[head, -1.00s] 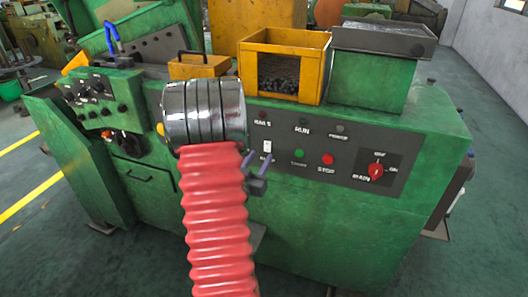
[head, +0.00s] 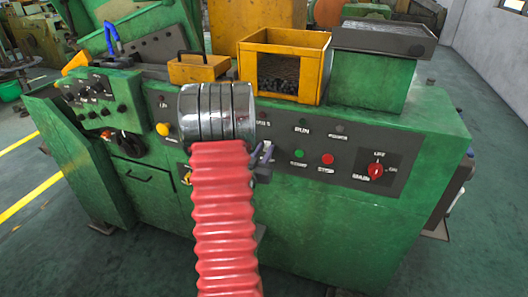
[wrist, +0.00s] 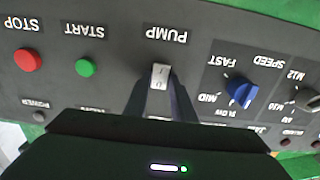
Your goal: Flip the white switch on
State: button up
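The white switch (wrist: 160,76) is a small rocker with dark marks, set in the dark panel by the PUMP label in the wrist view. That view shows the panel upside down. My gripper (wrist: 157,84) is open, with its two dark fingers apart and their tips close to the switch, one on each side. I cannot tell whether a finger touches it. In the head view my gripper (head: 263,154) is in front of the panel, beside the red bellows of my arm, and mostly covers the switch.
A green START button (wrist: 85,68) and a red STOP button (wrist: 28,60) sit to the left of the switch in the wrist view. A blue knob (wrist: 240,93) is to its right. A yellow bin (head: 311,78) stands on the green machine (head: 330,225).

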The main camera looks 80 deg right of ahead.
grip_shut()
jog(key=shift+f+h, duration=0.1)
jog(key=shift+h, duration=0.2)
jog(key=shift+f+h, duration=0.25)
jog(key=shift+h, duration=0.85)
jog(key=shift+o, duration=2.3)
grip_release()
jog(key=shift+a, duration=0.1)
